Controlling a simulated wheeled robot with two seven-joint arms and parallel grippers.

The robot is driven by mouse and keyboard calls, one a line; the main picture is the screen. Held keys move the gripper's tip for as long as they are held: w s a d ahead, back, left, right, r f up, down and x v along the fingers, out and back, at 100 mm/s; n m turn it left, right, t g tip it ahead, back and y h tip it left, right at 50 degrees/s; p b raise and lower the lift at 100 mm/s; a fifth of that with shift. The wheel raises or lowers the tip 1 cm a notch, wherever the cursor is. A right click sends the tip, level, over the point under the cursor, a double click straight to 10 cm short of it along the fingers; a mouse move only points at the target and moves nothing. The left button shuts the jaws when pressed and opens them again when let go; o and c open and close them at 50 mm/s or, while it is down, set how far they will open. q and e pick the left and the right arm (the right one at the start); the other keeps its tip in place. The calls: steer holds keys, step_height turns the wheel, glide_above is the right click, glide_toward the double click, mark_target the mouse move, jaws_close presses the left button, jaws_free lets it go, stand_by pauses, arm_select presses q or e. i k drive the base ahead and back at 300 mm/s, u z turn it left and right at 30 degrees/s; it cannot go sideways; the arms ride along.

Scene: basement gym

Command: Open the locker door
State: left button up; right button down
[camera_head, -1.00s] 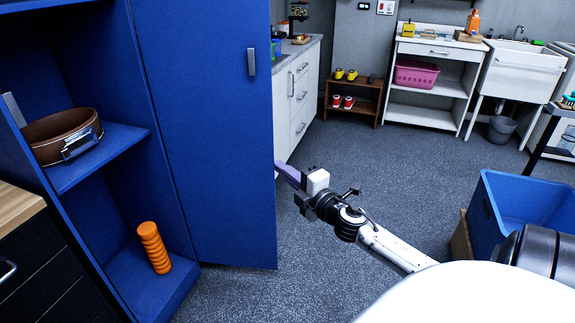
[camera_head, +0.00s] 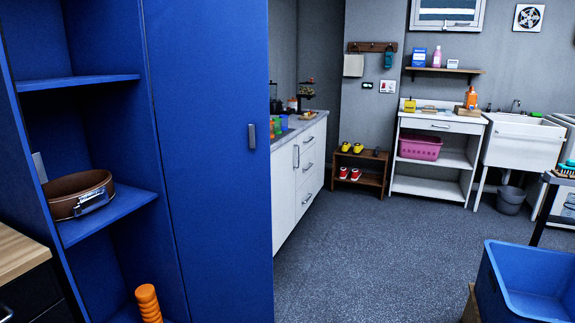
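The blue locker door (camera_head: 212,180) stands swung open, its face toward me, with a small grey handle (camera_head: 251,136) near its right edge. The open locker interior shows to its left, with blue shelves (camera_head: 110,215). A brown weight belt (camera_head: 80,194) lies on the middle shelf, and an orange ribbed roller (camera_head: 148,303) stands at the bottom, partly cut off by the frame. Neither of my grippers is in view.
A blue bin (camera_head: 530,283) stands at the lower right. A wooden-topped dark cabinet (camera_head: 20,252) is at the lower left. A white counter (camera_head: 299,170), shoe rack (camera_head: 359,171) and sink (camera_head: 523,145) stand behind. The grey floor (camera_head: 375,255) between is clear.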

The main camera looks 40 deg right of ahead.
mark_target(208, 60)
steer(key=k, duration=0.2)
steer(key=z, duration=2)
steer(key=i, duration=1.2)
steer(key=u, duration=0.95)
